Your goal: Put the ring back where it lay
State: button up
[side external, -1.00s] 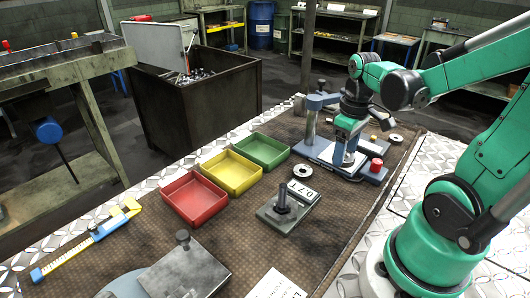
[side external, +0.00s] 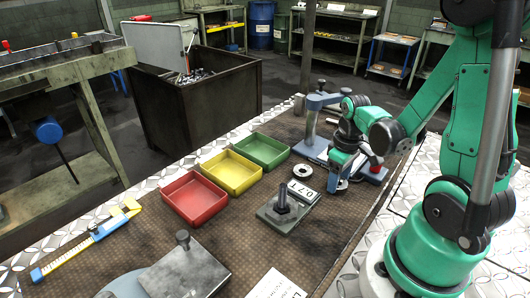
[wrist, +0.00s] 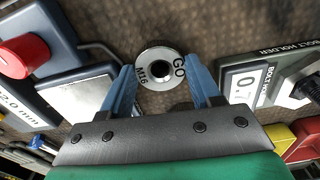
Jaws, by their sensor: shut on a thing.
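In the wrist view a steel ring (wrist: 145,83) marked "GO M16" sits between the two blue fingers of my gripper (wrist: 160,70), which is shut on it. In the side view my gripper (side external: 337,178) is low over the brown mat, in front of the blue gauge stand and right of the bolt holder (side external: 283,212). The held ring's edge shows just below the fingers; whether it touches the mat I cannot tell. A second ring (side external: 302,171) lies on the mat left of my gripper, its marking unreadable.
The blue gauge stand (side external: 312,145) with its red button (wrist: 22,57) is close behind my gripper. A numbered display plate (side external: 303,192) belongs by the bolt holder. Green (side external: 262,139), yellow (side external: 245,184) and red (side external: 174,188) trays stand left. Bare mat surrounds the gripper's front.

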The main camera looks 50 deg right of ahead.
jog(key=o, duration=1)
jog(key=shift+f, duration=0.15)
notch_tip(320, 180, up, 12)
jog(key=w+a+t, duration=0.2)
jog(key=a, duration=0.2)
jog(key=w+a+t, duration=0.2)
jog(key=a, duration=0.2)
jog(key=w+a+r+t, duration=0.1)
jog(key=w+a+t, duration=0.1)
jog(key=a, duration=0.3)
jog(key=shift+w+n+t, duration=0.2)
jog(key=shift+n+t, duration=0.1)
jog(key=shift+t, duration=0.3)
